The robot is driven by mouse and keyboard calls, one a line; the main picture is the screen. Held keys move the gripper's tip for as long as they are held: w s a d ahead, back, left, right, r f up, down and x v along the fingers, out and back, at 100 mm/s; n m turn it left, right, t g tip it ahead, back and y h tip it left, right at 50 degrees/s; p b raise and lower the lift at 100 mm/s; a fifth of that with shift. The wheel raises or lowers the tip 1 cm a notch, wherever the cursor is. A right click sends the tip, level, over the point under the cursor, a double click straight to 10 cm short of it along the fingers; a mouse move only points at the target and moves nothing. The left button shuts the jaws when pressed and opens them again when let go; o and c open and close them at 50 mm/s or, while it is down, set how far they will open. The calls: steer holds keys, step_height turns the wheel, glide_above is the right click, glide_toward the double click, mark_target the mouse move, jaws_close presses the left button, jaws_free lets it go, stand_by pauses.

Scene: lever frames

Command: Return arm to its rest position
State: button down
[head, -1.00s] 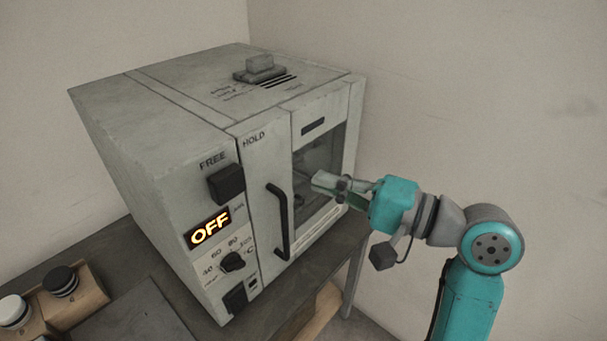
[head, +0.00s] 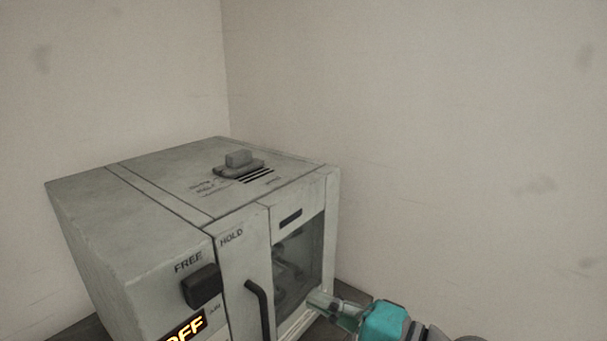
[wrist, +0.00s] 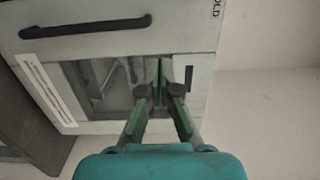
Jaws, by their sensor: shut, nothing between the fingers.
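My gripper (head: 322,303) is at the lower right of the head view, in front of the glass window of a grey oven-like cabinet (head: 120,235). Its fingers are shut and hold nothing. In the wrist view my gripper (wrist: 160,75) points toward the window (wrist: 105,85); I cannot tell the exact gap to the glass.
A grey slider block (head: 239,160) sits on top. Plain walls stand behind; open space lies right of the cabinet.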

steer(key=s+d+f+m+t+h, duration=0.2)
steer(key=d+f+h, duration=0.1)
steer(key=f, duration=0.5)
steer(key=s+d+f+m+t+h, duration=0.1)
steer(key=s+d+f+t+h, duration=0.15)
steer(key=f, duration=0.55)
steer(key=s+d+f+h, duration=0.55)
steer(key=s+f, duration=0.25)
steer(key=f, duration=0.2)
steer(key=s+d+n+h, duration=0.2)
steer(key=s+n, duration=0.2)
steer(key=s, duration=0.8)
steer(key=s+d+n+h, duration=0.2)
steer(key=s+n, duration=0.3)
steer(key=s, duration=0.8)
steer(key=shift+n, duration=0.3)
steer(key=shift+d, duration=0.1)
